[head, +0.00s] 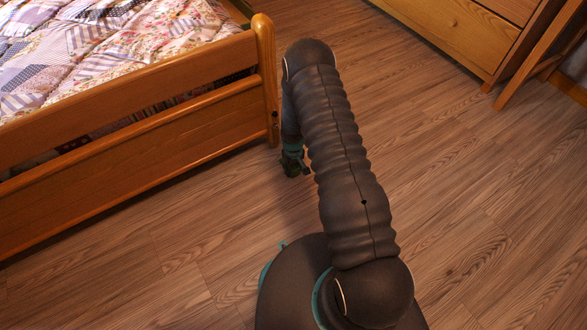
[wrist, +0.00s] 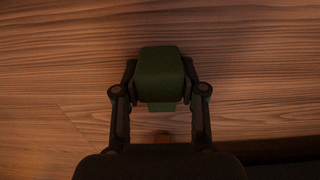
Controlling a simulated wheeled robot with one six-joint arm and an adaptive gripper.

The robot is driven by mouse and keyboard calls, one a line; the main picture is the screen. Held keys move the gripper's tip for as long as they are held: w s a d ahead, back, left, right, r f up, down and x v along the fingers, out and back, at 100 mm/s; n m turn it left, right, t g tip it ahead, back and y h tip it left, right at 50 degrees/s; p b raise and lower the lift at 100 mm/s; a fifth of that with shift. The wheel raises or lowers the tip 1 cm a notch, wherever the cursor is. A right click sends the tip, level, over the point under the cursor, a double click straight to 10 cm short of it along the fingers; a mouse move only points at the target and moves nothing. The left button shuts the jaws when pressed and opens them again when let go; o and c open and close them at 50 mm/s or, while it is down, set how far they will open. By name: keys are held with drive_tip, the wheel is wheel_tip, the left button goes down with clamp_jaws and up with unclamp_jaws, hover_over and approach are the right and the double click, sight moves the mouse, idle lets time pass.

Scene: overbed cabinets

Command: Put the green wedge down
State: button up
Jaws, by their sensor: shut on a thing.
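The green wedge (wrist: 161,72) shows in the wrist view as a dark green block between the two fingers of my gripper (wrist: 160,85). The fingers are shut on its sides. In the head view my gripper (head: 293,165) hangs low beside the bed's corner post, partly hidden behind my arm. The wedge is too small and dark there to make out clearly. I cannot tell whether it touches the floor.
A wooden bed (head: 130,130) with a patchwork quilt (head: 90,45) stands at the left, its corner post (head: 266,75) close to my gripper. A wooden drawer chest (head: 450,25) is at the upper right. The wood floor (head: 470,190) at the right is clear.

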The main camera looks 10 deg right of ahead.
drive_tip(key=shift+f, duration=0.2)
drive_tip(key=o, duration=1.1)
drive_tip(key=shift+r, duration=0.1)
drive_tip(key=shift+o, duration=0.2)
